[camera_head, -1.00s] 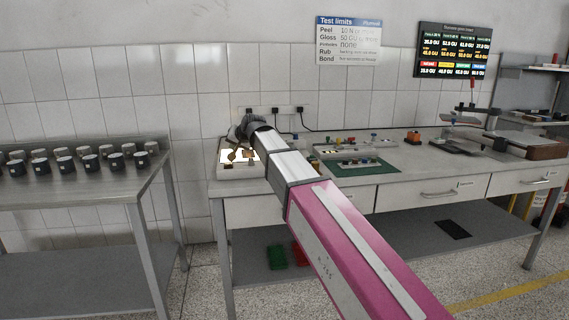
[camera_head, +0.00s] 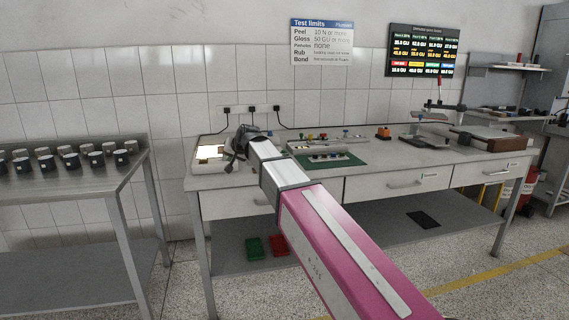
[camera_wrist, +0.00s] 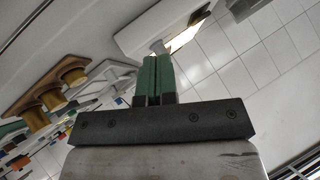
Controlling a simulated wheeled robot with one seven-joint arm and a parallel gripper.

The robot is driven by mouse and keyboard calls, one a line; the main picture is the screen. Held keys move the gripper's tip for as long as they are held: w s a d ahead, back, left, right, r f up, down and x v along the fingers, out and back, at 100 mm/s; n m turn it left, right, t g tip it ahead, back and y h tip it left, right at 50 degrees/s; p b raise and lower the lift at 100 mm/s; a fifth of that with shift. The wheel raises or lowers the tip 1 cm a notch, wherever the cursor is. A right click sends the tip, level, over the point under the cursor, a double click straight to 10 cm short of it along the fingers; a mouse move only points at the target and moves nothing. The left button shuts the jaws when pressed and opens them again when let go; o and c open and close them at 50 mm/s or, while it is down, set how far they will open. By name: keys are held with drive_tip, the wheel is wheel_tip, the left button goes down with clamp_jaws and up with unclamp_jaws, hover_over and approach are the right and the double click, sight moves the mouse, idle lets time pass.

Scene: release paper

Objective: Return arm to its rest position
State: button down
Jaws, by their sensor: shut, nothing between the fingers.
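My pink and grey arm reaches from the lower right toward the left end of the workbench (camera_head: 400,162) in the head view. My gripper (camera_wrist: 158,60) shows in the wrist view with its two green fingers together and nothing between them. In the head view the gripper end (camera_head: 238,142) is dark, small and partly hidden by my wrist. It is beside a lit white panel (camera_head: 210,152) on the bench. The wrist view is tilted, and the edge of a bright panel (camera_wrist: 186,36) shows beyond the fingertips.
A metal table (camera_head: 60,180) with several dark jars stands at the left. A green mat (camera_head: 345,161) with small parts lies right of my wrist. A wooden-sided box (camera_head: 490,140) sits at the bench's right. Gold-brown knobs (camera_wrist: 50,90) show at left in the wrist view.

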drive_tip(key=s+d+f+g+h, duration=0.2)
drive_tip(key=s+d+f, duration=0.1)
drive_tip(key=d+f, duration=0.8)
drive_tip(key=s+d+f+g+h, duration=0.15)
drive_tip(key=s+d+f, duration=0.25)
drive_tip(key=d+f, duration=0.75)
drive_tip(key=s+d+f+m+g+h, duration=0.1)
drive_tip(key=s+d+f+g+h, duration=0.2)
drive_tip(key=s+d+f, duration=1.3)
drive_tip(key=shift+s+d+g, duration=0.55)
drive_tip(key=shift+s+d, duration=0.3)
